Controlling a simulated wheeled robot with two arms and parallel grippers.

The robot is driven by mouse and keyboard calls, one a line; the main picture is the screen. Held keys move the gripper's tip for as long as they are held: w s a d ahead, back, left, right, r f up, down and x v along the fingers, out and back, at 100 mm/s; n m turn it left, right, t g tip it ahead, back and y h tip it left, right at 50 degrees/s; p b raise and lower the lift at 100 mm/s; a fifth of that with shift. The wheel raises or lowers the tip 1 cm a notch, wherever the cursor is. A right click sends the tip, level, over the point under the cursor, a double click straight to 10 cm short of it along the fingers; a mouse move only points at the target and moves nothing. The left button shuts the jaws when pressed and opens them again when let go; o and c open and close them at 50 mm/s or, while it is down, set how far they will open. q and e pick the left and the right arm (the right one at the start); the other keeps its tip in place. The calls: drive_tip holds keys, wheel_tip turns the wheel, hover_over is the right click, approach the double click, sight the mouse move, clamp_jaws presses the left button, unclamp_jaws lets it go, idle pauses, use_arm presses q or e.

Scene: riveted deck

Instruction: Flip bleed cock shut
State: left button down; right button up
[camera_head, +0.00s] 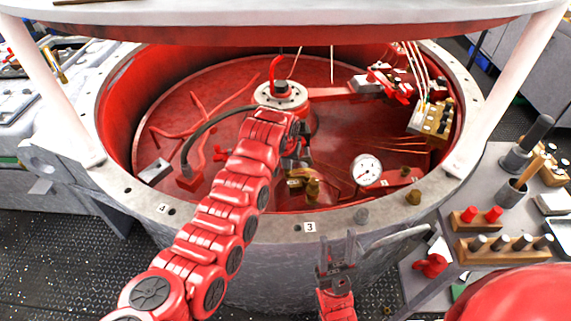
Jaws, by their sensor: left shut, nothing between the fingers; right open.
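I see no label naming the bleed cock. A small brass fitting (296,182) sits low inside the red round well, just below my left gripper (298,162); whether it is the cock is unclear. My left arm reaches over the near rim into the well. Its gripper is shut and empty, small and partly hidden by the wrist; contact with the fitting cannot be told. A red bent handle (277,68) stands up from a round grey flange (282,97) behind my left wrist. My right gripper (337,250) is open and empty, pointing up outside the near rim.
A white dial gauge (366,170) stands inside the well, right of the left gripper. The grey rim (260,224) carries bolts and number tags. A fitting block with pale lines (430,118) is at right. A side table (497,200) holds wooden racks. A pale ring (300,22) on posts overhangs the well.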

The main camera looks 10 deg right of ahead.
use_arm(q)
drive_tip(key=b+v, duration=0.1)
drive_tip(key=v, duration=1.1)
idle(0.4)
